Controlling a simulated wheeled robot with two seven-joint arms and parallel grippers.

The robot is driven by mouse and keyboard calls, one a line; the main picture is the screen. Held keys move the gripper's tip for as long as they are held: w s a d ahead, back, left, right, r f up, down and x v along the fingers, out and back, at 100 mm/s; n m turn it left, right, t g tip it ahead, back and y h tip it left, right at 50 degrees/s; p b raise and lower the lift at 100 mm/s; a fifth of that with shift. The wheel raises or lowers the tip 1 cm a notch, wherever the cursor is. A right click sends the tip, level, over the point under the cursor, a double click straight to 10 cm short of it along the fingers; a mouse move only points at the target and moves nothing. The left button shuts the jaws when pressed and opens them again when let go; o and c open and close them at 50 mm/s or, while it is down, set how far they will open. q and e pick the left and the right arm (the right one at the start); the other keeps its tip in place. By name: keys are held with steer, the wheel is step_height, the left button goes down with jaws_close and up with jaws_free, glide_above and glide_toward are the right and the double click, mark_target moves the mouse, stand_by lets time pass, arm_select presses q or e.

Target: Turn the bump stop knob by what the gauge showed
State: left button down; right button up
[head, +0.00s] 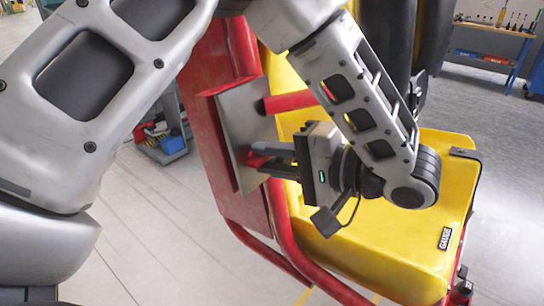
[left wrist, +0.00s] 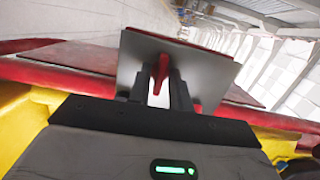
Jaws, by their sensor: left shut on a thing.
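My left gripper (head: 268,156) is shut on a red knob (head: 257,160) that stands out from a grey metal plate (head: 240,115). In the left wrist view, the red knob (left wrist: 161,72) shows as a narrow upright bar between the two dark fingers, in front of the plate (left wrist: 205,70). The fingers hide part of the knob, and I see no marks or scale around it. A small dark label reading "GAUGE" (head: 445,238) is on the yellow body (head: 400,255). No gauge dial or reading is visible. My right gripper is not in view.
Red frame tubes (head: 290,250) run below and beside the plate. Black padded restraints (head: 388,35) rise behind my wrist. A workbench (head: 490,40) with tools is at the back right, and a shelf with bins (head: 165,140) at the left.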

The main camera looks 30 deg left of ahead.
arm_select(q)
steer(key=shift+m+y, duration=0.3)
steer(key=shift+m, duration=1.3)
steer(key=c, duration=1.5)
jaws_free()
steer(key=shift+a, duration=0.15)
steer(key=shift+c, duration=0.2)
